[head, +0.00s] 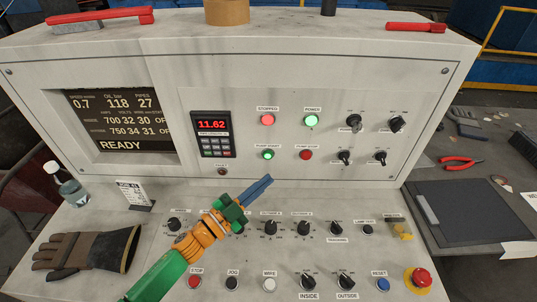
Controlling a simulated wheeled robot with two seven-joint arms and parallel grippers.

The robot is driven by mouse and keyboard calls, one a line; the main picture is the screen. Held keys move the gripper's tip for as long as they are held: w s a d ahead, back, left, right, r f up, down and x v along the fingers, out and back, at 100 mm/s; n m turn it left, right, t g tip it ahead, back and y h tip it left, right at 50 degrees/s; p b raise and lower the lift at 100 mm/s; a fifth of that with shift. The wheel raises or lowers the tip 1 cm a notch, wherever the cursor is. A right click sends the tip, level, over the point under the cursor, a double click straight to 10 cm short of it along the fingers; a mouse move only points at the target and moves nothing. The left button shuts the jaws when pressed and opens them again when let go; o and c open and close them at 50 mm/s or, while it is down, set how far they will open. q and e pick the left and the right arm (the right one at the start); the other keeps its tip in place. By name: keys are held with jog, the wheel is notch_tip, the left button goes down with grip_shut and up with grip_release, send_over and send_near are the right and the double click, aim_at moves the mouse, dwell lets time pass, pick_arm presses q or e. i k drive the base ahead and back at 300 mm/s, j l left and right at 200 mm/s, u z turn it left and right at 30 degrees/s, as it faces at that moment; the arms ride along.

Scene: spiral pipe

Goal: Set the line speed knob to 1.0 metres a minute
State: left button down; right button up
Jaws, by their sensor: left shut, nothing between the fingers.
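The control desk has a row of black knobs. One knob (174,225) stands left of my left gripper (262,186), and its small label is too blurred to read. Another knob (270,228) stands right of the gripper's wrist. I cannot tell which one is the line speed knob. My left gripper is shut and empty, its blue fingers pointing up and right over the desk. The green and orange arm hides part of the knob row. The dark display (122,120) shows 0.7 at its top left, 118, 27, and READY. My right gripper is not in view.
Lower buttons include STOP (194,282), JOG (232,284), WIPE (269,285) and RESET (382,284). A red emergency stop (420,278) is at the right.

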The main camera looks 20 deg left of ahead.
aim_at(173, 224)
jog(key=k, duration=1)
